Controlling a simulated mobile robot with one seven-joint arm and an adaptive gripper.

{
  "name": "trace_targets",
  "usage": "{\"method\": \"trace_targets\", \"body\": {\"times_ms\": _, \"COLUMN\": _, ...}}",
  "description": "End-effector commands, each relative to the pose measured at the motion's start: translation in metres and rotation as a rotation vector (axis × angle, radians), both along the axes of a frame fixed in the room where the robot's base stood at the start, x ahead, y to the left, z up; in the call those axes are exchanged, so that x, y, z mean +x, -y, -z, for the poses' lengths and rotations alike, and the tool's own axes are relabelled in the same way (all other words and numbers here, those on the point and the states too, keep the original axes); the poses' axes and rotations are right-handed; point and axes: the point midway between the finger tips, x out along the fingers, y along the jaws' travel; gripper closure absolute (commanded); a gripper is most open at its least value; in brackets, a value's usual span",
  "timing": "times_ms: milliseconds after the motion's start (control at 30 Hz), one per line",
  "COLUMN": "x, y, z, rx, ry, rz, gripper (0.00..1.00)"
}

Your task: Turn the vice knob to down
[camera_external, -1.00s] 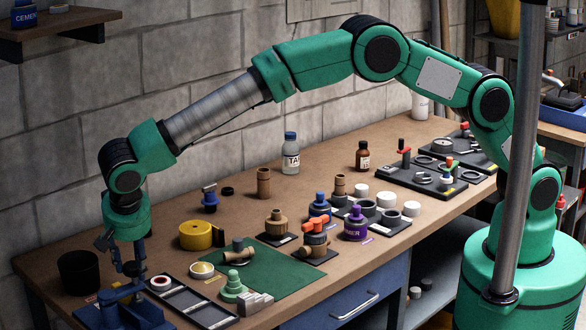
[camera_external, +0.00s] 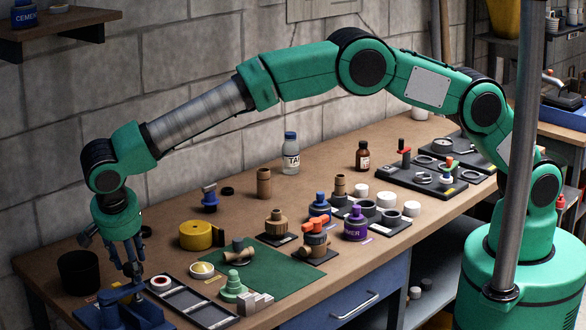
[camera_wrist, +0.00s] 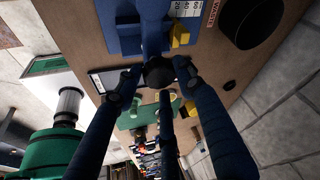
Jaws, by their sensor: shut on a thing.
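The blue vice (camera_external: 122,312) stands at the near left corner of the bench in the external view. In the wrist view its blue body (camera_wrist: 122,38) is at the top, with a yellow part on its right. The dark round vice knob (camera_wrist: 159,73) sits between my fingers in the wrist view. My gripper (camera_external: 133,276) points down onto the vice and is shut on the knob, with fingers on both sides of it. In the external view the fingers hide the knob, so its setting cannot be read there.
A black waste bin (camera_external: 79,272) stands close behind the vice. A compartment tray (camera_external: 193,303) lies just to its right, with a yellow tape roll (camera_external: 196,236) and a green mat (camera_external: 265,275) beyond. Many small fittings crowd the bench farther right.

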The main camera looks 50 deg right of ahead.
Motion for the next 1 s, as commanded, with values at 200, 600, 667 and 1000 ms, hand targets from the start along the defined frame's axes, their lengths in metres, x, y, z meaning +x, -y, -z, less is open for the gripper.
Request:
{"method": "trace_targets", "body": {"times_ms": 200, "x": 0.006, "y": -0.001, "z": -0.009, "rx": 0.008, "ry": 0.011, "rz": 0.001, "gripper": 0.46}}
{"method": "trace_targets", "body": {"times_ms": 600, "x": 0.001, "y": -0.002, "z": -0.008, "rx": 0.003, "ry": 0.005, "rz": -0.001, "gripper": 0.46}}
{"method": "trace_targets", "body": {"times_ms": 667, "x": 0.000, "y": -0.003, "z": -0.011, "rx": 0.002, "ry": 0.005, "rz": -0.001, "gripper": 0.46}}
{"method": "trace_targets", "body": {"times_ms": 1000, "x": -0.011, "y": -0.016, "z": -0.051, "rx": 0.003, "ry": 0.007, "rz": -0.001, "gripper": 0.46}}
